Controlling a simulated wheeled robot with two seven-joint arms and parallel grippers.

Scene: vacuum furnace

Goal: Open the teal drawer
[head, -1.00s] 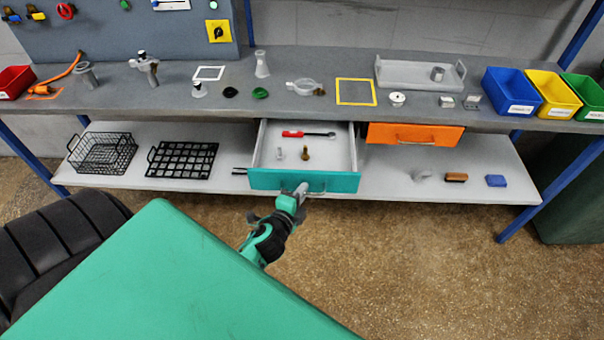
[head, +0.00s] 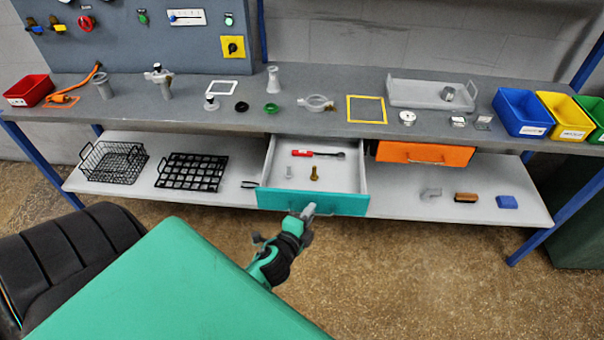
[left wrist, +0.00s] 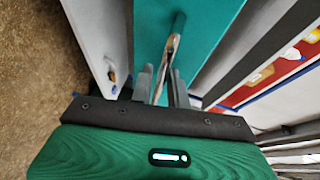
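The teal drawer (head: 345,204) stands pulled out from under the bench, its inside in plain view. In it lie a red-handled screwdriver (head: 318,154), a clear piece and a brass bolt (head: 315,173). A thin bar handle (head: 325,215) runs across its front. My left gripper (head: 308,211) is at this handle, left of its middle, and looks shut on it. In the left wrist view, the narrow fingertips (left wrist: 172,44) meet the handle (left wrist: 179,20) against the teal front (left wrist: 200,35). My right gripper is not in view.
An orange drawer (head: 425,153) is right of the teal one. Black wire baskets (head: 112,163) stand on the lower shelf at left; a brush (head: 466,197) and blue block (head: 507,202) lie at right. The floor in front is clear at right.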

